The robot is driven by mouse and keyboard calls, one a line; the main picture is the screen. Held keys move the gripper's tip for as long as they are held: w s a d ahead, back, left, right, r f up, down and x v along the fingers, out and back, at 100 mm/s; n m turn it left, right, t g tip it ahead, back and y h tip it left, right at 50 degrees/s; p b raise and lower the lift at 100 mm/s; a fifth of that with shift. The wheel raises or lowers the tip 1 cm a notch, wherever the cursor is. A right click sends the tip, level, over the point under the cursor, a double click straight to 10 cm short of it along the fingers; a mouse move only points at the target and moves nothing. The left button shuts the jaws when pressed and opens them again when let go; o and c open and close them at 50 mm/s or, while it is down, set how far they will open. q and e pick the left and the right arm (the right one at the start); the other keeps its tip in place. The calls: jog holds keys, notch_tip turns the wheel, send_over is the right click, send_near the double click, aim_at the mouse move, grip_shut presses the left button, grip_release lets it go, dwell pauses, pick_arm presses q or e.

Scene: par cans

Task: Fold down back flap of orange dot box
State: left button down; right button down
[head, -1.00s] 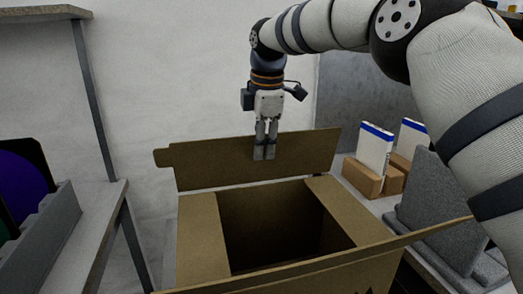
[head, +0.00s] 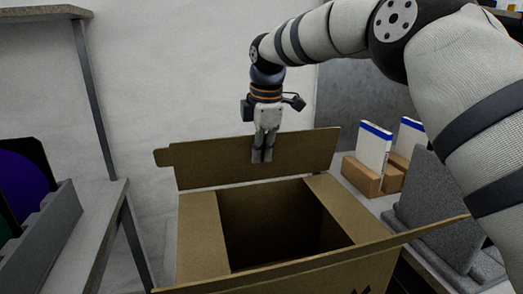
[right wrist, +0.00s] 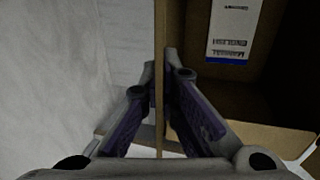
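An open brown cardboard box (head: 203,235) stands low in the middle of the head view, with no orange dot visible on it. Its back flap (head: 220,168) stands up along the far edge. Its two side flaps lie flat beside the dark opening. My right gripper (head: 262,157) points down over the back flap, with part of it in front of the flap. In the right wrist view the flap (right wrist: 159,25) shows edge-on between the two close-set fingertips, which appear shut on it. My left gripper is out of view.
The front flap (head: 300,270) leans toward me. A shelf (head: 95,225) with a grey rack (head: 45,230) stands at the left. White, blue-topped packs (head: 373,150) stand in brown boxes at the right, near grey foam blocks (head: 432,200). A pale wall is behind.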

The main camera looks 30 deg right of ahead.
aim_at(266, 164)
jog(key=s+t, duration=0.1)
jog(key=s+f+t+p, duration=0.1)
jog(key=s+t, duration=0.1)
jog(key=t, duration=0.1)
jog(key=shift+s+a+f+h, duration=0.2)
jog(key=shift+a+f+h, duration=0.1)
jog(key=shift+h, duration=0.1)
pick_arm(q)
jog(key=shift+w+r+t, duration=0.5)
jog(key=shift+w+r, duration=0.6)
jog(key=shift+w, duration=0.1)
pick_arm(e)
jog(key=shift+s+a+f+t, duration=0.15)
jog(key=shift+s+f+t, duration=0.4)
jog(key=shift+t, duration=0.65)
jog(key=shift+f, duration=0.1)
